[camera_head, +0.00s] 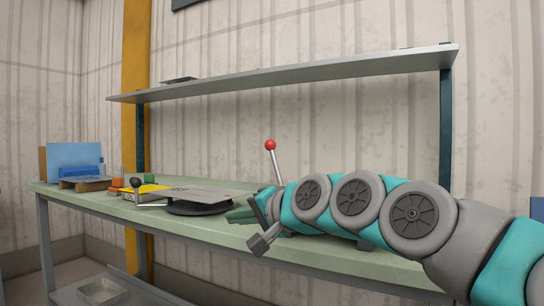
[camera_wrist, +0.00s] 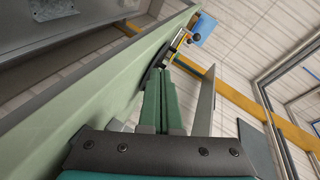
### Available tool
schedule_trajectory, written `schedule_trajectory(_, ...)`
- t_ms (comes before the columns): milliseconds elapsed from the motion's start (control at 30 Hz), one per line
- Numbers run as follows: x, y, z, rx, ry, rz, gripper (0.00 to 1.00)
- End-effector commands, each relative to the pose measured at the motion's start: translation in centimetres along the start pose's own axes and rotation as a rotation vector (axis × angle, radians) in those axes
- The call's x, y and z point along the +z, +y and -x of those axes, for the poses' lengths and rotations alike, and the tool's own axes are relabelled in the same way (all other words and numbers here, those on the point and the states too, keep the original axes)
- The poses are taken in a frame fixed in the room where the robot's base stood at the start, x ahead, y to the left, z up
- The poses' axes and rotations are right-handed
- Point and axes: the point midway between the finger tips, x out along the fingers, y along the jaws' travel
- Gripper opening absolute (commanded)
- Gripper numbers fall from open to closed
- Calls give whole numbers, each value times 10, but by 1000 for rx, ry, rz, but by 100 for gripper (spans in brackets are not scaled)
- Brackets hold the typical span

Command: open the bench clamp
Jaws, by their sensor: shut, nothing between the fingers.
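My gripper (camera_head: 240,213) is shut and empty, its green fingers just above the green bench, near a dark round disc (camera_head: 200,207) with a flat grey sheet (camera_head: 205,194) on it. In the wrist view the fingers (camera_wrist: 160,75) lie side by side and point along the bench toward the disc. A low yellow fixture (camera_head: 145,191) with a black ball knob (camera_head: 135,183) stands beyond the disc. A lever with a red ball (camera_head: 270,145) stands upright behind my gripper; its base is hidden by my arm. I cannot tell for sure which is the bench clamp.
The green bench (camera_head: 95,203) runs below a long grey shelf (camera_head: 300,73) on dark posts. A blue panel (camera_head: 75,157) stands at its far left end. Small orange and green blocks sit near the yellow fixture. A yellow column (camera_head: 136,80) stands behind.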

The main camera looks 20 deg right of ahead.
Motion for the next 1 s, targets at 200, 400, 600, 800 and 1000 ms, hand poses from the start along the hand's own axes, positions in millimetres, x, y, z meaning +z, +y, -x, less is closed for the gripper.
schedule_trajectory(200,-172,-11,48,-298,300,-389,0)
schedule_trajectory(400,-227,4,73,-390,399,-519,0)
schedule_trajectory(600,-231,4,75,-397,407,-527,0)
schedule_trajectory(800,-231,4,73,-395,405,-526,0)
schedule_trajectory(1000,-237,0,59,-393,402,-526,0)
